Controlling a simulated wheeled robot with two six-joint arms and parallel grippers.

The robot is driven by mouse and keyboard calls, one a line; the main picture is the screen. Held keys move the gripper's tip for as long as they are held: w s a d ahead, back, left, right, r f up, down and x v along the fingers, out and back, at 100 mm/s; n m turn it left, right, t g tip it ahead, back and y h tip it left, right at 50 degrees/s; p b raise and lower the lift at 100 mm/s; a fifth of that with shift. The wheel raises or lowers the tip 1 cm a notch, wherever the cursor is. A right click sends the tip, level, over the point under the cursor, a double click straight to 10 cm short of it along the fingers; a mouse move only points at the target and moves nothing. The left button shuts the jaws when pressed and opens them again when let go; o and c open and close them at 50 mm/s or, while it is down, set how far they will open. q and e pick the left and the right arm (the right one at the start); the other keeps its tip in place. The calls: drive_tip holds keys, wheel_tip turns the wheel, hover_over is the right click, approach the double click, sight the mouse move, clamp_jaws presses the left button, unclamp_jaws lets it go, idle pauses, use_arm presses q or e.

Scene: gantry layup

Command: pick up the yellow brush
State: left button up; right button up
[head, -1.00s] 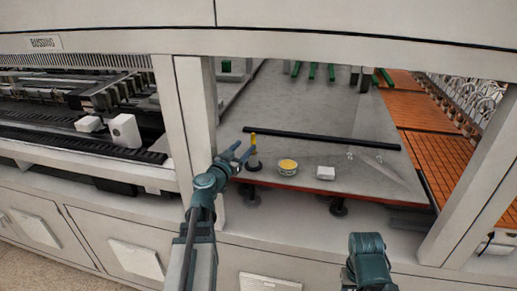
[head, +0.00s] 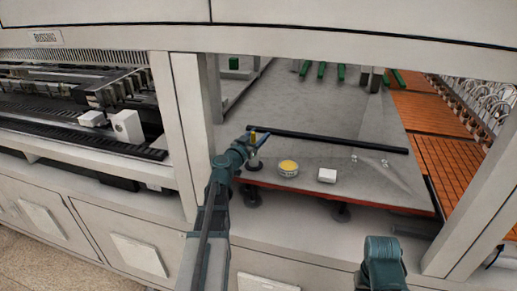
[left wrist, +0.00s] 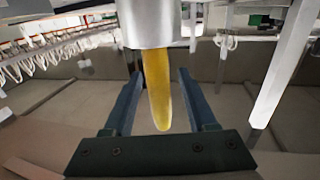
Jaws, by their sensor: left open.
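The yellow brush (head: 252,137) stands upright in a grey holder near the front edge of the grey table in the head view, partly covered by my left gripper (head: 259,141). In the left wrist view the brush's yellow part (left wrist: 157,90) shows between the two dark fingers of my left gripper (left wrist: 158,78), with a gap on each side. The fingers are open and hold nothing. A silvery cylinder covers one end of the brush there. Part of my right arm shows at the lower right of the head view; its gripper is out of view.
Right of the brush are a small round tub with yellow contents (head: 288,168) and a white block (head: 327,175). A long black bar (head: 340,139) lies behind them. A white post (head: 178,125) stands close on the left of my left arm.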

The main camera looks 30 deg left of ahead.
use_arm(q)
drive_tip(key=shift+s, duration=0.1)
drive_tip(key=shift+s+a, duration=0.1)
drive_tip(key=shift+c, duration=0.8)
clamp_jaws()
drive_tip(key=shift+r, duration=0.25)
